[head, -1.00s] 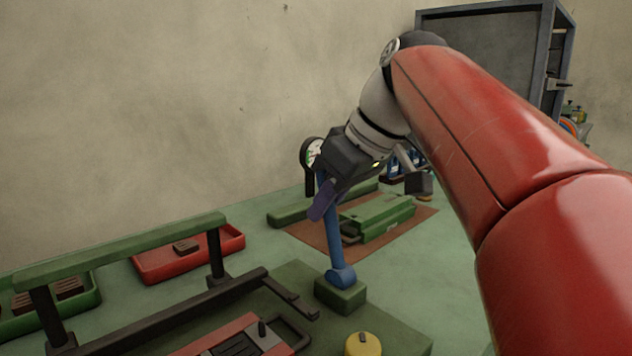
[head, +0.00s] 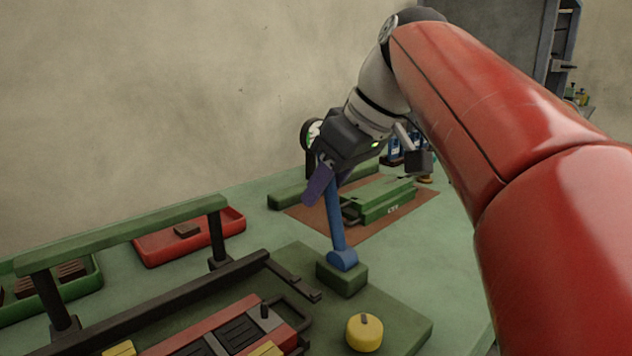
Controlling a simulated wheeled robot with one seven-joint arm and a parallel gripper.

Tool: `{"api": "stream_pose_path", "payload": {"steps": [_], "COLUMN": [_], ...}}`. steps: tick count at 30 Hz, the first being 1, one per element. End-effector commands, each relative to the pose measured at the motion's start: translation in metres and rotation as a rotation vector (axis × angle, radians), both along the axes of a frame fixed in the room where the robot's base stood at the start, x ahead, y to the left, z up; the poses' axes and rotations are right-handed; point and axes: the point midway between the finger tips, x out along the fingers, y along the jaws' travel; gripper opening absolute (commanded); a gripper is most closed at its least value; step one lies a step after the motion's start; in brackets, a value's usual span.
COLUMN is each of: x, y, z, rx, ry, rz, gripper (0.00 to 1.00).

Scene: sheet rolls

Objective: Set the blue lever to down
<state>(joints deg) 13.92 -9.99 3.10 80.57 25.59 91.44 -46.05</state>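The blue lever (head: 336,220) stands up from a green block (head: 342,278) on a dark green base plate, leaning slightly to the left. Its pivot is at the bottom, and its top end is hidden behind my gripper. My gripper (head: 319,188) is at the top of the lever, with a purple finger in front of the shaft. The second finger is hidden, so I cannot tell whether it is open or shut on the lever.
A yellow knob (head: 364,332) stands in front of the lever. A green rail (head: 120,240) on black posts is at left, with a red tray (head: 190,242) behind it. A green clamp-like block (head: 385,201) and a round gauge (head: 308,134) are behind the lever.

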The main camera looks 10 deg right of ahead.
Motion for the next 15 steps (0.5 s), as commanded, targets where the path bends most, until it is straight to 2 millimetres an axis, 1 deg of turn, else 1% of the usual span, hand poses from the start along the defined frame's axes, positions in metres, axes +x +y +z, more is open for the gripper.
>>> {"api": "stream_pose_path", "payload": {"steps": [4, 12, 15], "x": [-0.004, -0.019, -0.023], "y": [-0.005, -0.021, -0.025], "z": [0.012, 0.051, 0.06], "rx": [0.0, 0.0, 0.0], "ry": [-0.003, -0.004, -0.001], "rz": [-0.001, -0.001, -0.001], "gripper": [0.4, 0.4, 0.4]}}
